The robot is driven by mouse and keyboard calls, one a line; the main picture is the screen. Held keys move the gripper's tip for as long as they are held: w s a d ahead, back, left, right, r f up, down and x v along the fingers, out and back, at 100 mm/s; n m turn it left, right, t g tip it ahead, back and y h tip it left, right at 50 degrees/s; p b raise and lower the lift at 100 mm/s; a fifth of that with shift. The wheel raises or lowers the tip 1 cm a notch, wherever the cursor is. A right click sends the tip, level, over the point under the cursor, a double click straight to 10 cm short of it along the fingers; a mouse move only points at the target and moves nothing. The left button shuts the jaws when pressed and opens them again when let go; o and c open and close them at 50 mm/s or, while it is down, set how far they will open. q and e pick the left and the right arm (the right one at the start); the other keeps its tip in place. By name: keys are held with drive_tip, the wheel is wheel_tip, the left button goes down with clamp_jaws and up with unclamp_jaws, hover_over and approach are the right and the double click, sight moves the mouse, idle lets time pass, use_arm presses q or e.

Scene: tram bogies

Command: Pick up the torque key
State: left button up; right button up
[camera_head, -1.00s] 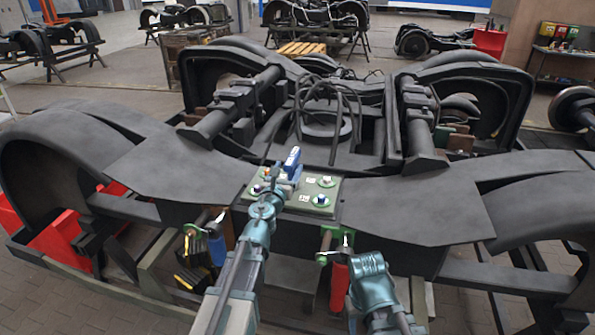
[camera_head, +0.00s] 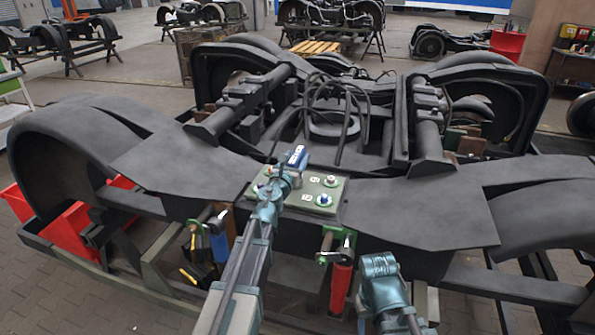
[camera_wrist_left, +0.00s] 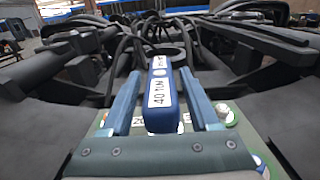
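The torque key (camera_head: 299,156) is a blue tool with a white label; in the left wrist view the torque key (camera_wrist_left: 161,95) shows "40 Nm" lettering. It stands over a green plate (camera_head: 334,190) with several round fittings, on the dark bogie frame. My left gripper (camera_wrist_left: 161,70) has one finger on each side of the key, with narrow gaps visible, so it looks open around it. In the head view my left gripper (camera_head: 283,172) is at the key's near side. The key's lower end is hidden by the gripper.
The large bogie (camera_head: 410,200) fills the middle, with looped cables (camera_head: 338,110) behind the plate. A red-handled tool (camera_head: 341,285) and a blue-handled tool (camera_head: 219,242) hang at its front edge. Red bins (camera_head: 75,230) stand at the left. Other bogies stand behind.

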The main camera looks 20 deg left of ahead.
use_arm(q)
clamp_jaws()
idle(1.2)
